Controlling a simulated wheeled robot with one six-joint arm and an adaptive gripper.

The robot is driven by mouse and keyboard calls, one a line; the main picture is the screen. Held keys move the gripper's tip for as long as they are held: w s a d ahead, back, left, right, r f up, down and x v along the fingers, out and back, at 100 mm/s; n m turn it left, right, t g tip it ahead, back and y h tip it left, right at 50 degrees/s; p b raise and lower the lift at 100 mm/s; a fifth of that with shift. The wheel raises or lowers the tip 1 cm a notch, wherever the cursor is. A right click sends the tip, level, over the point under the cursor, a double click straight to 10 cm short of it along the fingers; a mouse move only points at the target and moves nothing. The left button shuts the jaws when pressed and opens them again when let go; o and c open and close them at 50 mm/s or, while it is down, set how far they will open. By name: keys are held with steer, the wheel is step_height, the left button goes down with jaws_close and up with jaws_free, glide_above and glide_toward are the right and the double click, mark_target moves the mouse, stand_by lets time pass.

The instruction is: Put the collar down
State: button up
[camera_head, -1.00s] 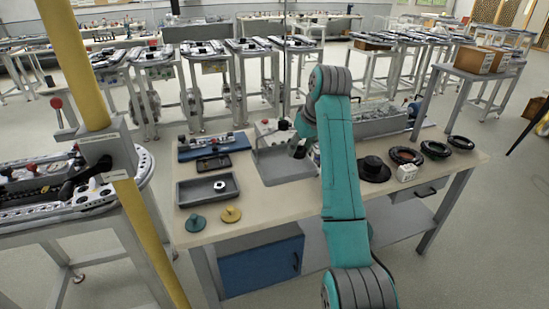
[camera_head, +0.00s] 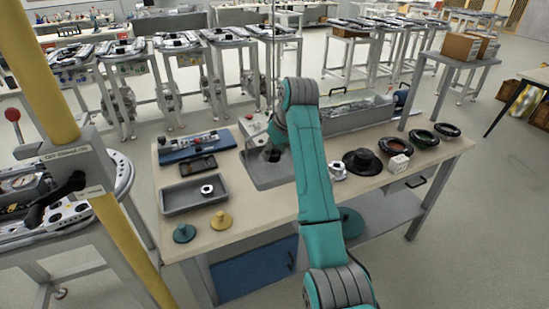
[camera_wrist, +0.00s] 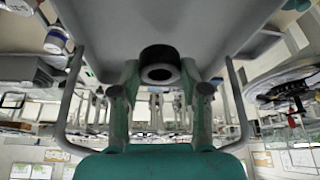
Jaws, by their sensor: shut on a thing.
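In the wrist view, a dark, thick-walled collar (camera_wrist: 160,65) sits between the tips of my gripper (camera_wrist: 160,92). The fingers are shut on it, and its round hole faces the camera. A plain grey surface, apparently the tray, fills the top of that view behind the collar; I cannot tell if they touch. In the head view, my gripper (camera_head: 270,153) is over the grey tray (camera_head: 262,180) in the middle of the workbench. The arm hides part of the tray, and the collar is too small and dark to make out there.
On the bench (camera_head: 235,238), a shallow dark tray (camera_head: 180,202) holds a small white ring (camera_head: 207,190). Green (camera_head: 184,233) and yellow (camera_head: 221,220) knobs stand in front. A yellow post (camera_head: 40,75) stands left.

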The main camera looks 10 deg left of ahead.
steer(key=shift+f, duration=1.3)
steer(key=shift+f, duration=0.1)
steer(key=o, duration=1.3)
steer(key=shift+c, duration=0.2)
